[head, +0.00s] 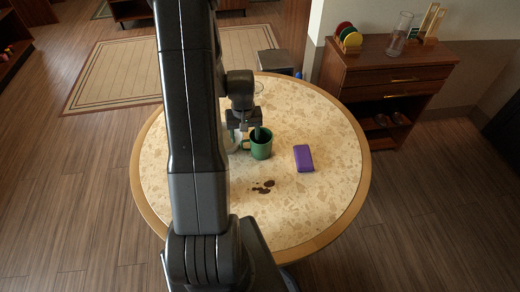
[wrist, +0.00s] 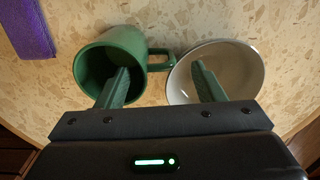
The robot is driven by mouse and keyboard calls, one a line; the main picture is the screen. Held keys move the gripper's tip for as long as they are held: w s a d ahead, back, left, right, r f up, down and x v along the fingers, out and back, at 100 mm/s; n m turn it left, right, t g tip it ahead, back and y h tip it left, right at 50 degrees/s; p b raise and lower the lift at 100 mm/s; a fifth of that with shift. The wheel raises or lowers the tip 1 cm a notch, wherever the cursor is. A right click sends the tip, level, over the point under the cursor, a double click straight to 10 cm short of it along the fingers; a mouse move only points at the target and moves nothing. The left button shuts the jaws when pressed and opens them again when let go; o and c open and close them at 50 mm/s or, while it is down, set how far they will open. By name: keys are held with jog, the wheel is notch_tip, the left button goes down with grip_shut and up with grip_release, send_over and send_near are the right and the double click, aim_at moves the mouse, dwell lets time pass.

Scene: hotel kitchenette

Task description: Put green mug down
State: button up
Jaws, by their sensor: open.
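The green mug (head: 262,150) stands upright on the round speckled table (head: 325,205), right of my arm in the head view. In the wrist view the mug (wrist: 88,66) shows its dark, empty-looking inside, with its handle toward the right. My gripper (head: 250,129) is open at the mug. In the wrist view its fingers (wrist: 160,72) are apart, the left one over or inside the mug's mouth and the right one over a white bowl (wrist: 233,62). The handle lies between them. I cannot tell whether either finger touches anything.
A purple block-like item (head: 303,158) lies right of the mug. A dark brown spill (head: 263,187) is in front of it. A wooden cabinet (head: 385,80) with a glass vase (head: 399,36) stands behind right. My arm hides the table's left part.

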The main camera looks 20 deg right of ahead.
jog(key=shift+f, duration=0.95)
jog(key=shift+r, duration=0.1)
grip_shut()
notch_tip(320, 180, up, 10)
jog(key=b, duration=0.1)
